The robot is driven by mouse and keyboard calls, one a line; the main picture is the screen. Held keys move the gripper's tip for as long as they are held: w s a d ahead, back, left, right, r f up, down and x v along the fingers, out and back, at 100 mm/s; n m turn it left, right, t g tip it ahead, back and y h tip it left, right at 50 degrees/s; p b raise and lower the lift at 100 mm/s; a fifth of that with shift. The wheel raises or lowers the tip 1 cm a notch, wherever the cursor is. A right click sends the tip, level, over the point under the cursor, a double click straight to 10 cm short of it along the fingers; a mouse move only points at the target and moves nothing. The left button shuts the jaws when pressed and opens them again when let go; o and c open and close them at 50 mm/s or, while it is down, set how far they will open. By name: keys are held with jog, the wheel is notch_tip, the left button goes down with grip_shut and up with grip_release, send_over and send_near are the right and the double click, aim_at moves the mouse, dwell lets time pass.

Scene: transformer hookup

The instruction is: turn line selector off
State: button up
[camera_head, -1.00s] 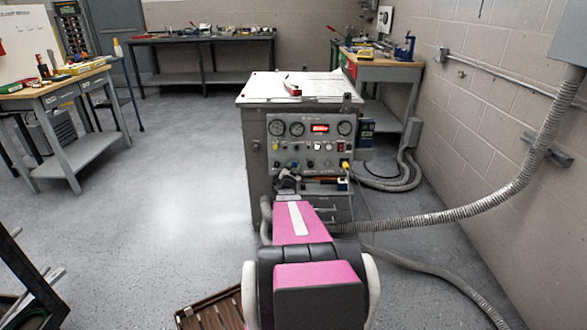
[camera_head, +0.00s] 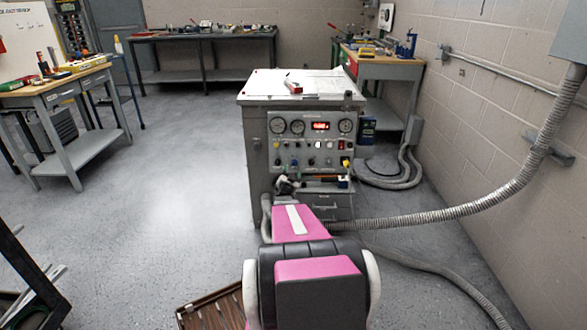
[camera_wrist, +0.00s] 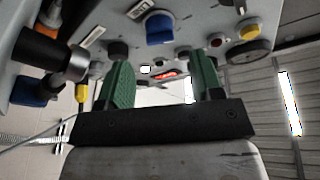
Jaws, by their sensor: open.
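The control panel (camera_head: 310,130) on the front of the grey cabinet carries gauges, a red display and several knobs.
In the wrist view, a black cylindrical part (camera_wrist: 45,55) is close on the left, and a yellow plug (camera_wrist: 81,92) has a thin cable. A flexible conduit (camera_head: 440,215) runs right.

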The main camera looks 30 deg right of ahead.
jog(key=v, duration=0.5)
jog(key=shift+s+a+f, duration=0.1)
jog(key=shift+s+a, duration=0.05)
jog(key=shift+a, duration=0.1)
jog(key=a+n+g+y, duration=0.4)
jog(key=a+n+y, duration=0.75)
jog(key=a, duration=1.25)
jog(key=s+a+r+n+g+y, duration=0.3)
jog(key=s+a+g, duration=0.7)
jog(key=s, duration=0.7)
jog(key=a, duration=0.3)
jog(key=shift+g, duration=0.3)
jog(key=shift+r, duration=0.1)
